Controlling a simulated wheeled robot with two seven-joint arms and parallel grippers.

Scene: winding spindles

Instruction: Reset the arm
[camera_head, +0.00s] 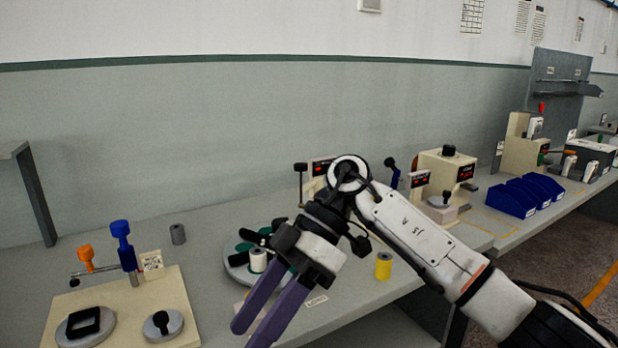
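My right gripper (250,334) comes in from the right on a white and black arm and hangs over the bench, pointing down and left. Its two purple fingers stand a little apart, with nothing visible between them; the tips are near the bottom picture edge. It is in front of a round grey holder (236,262) with green seats and a white spool (258,260), partly hiding it. I cannot tell whether the fingers touch anything. My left gripper is not in view.
A yellow spool (383,266) and a grey spool (178,234) stand on the bench (215,300). A beige winding device (150,300) with blue and orange knobs is at left. Beige machines (447,168) and blue bins (526,195) stand at right. A grey-green wall closes the back.

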